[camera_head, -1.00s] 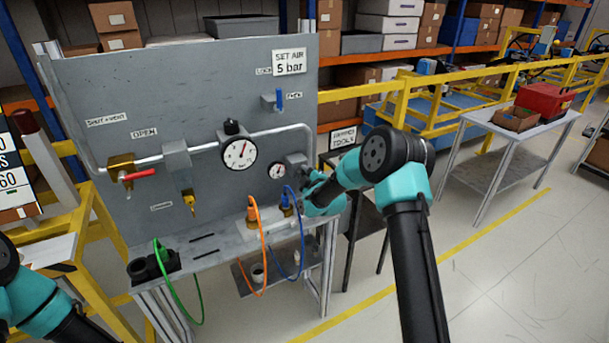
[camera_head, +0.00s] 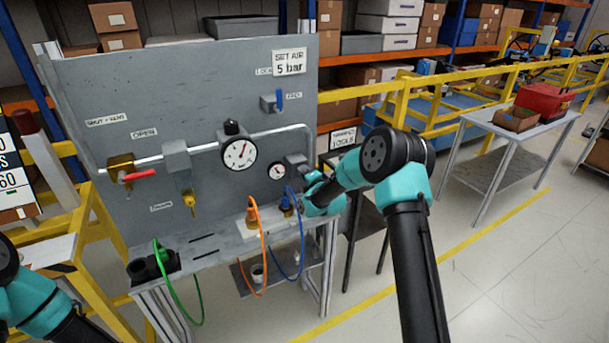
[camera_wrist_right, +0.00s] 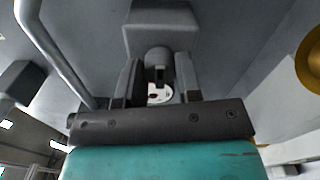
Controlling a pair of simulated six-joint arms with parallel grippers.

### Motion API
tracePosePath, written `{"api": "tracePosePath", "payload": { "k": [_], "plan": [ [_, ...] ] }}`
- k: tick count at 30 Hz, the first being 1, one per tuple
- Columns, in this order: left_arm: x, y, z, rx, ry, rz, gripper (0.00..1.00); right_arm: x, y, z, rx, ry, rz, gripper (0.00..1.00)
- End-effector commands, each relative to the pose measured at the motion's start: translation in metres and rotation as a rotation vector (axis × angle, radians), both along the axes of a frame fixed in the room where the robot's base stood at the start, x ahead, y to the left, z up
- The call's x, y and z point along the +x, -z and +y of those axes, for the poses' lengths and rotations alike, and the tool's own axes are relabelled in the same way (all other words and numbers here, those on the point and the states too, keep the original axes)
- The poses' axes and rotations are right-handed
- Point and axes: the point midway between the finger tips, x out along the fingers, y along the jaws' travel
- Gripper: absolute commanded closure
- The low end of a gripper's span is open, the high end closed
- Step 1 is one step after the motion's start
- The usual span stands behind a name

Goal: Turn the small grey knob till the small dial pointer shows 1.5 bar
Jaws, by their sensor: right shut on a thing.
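The small dial (camera_head: 277,171) is on the grey panel, right of and below the larger gauge (camera_head: 239,153). Its pointer is too small to read. The regulator block (camera_head: 296,162) is just right of the small dial. My right gripper (camera_head: 307,183) is in front of this block and hides the knob there. In the right wrist view, my right gripper (camera_wrist_right: 160,80) is shut on the small grey knob (camera_wrist_right: 158,55), with one finger on each side, below the grey block (camera_wrist_right: 162,30). My left arm shows at the lower left, but its gripper is outside the view.
Orange (camera_head: 262,240) and blue (camera_head: 301,235) hoses hang close to my right gripper, and a green hose (camera_head: 171,285) hangs further left. A yellow valve with a red lever (camera_head: 140,175) is on the panel's left.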

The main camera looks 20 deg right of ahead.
Motion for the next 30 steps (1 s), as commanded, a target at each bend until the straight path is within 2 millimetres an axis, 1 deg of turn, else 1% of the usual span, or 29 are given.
{"api": "tracePosePath", "payload": {
  "k": [12,13,20,30],
  "plan": [
    [0.0,0.0,0.0,0.0,0.0,0.0,1.0,-0.0002,-0.0002,-0.0004,-0.007,0.001,-0.001,0.91],
    [0.0,0.0,0.0,0.0,0.0,0.0,1.0,-0.0002,-0.0002,-0.0004,-0.007,0.001,-0.001,0.65],
    [0.0,0.0,0.0,0.0,0.0,0.0,1.0,-0.0001,-0.0001,-0.0002,-0.007,0.0,-0.001,0.43],
    [0.0,0.0,0.0,0.0,0.0,0.0,1.0,-0.0029,0.0,-0.0005,-0.007,0.0,-0.001,0.42]
  ]
}}
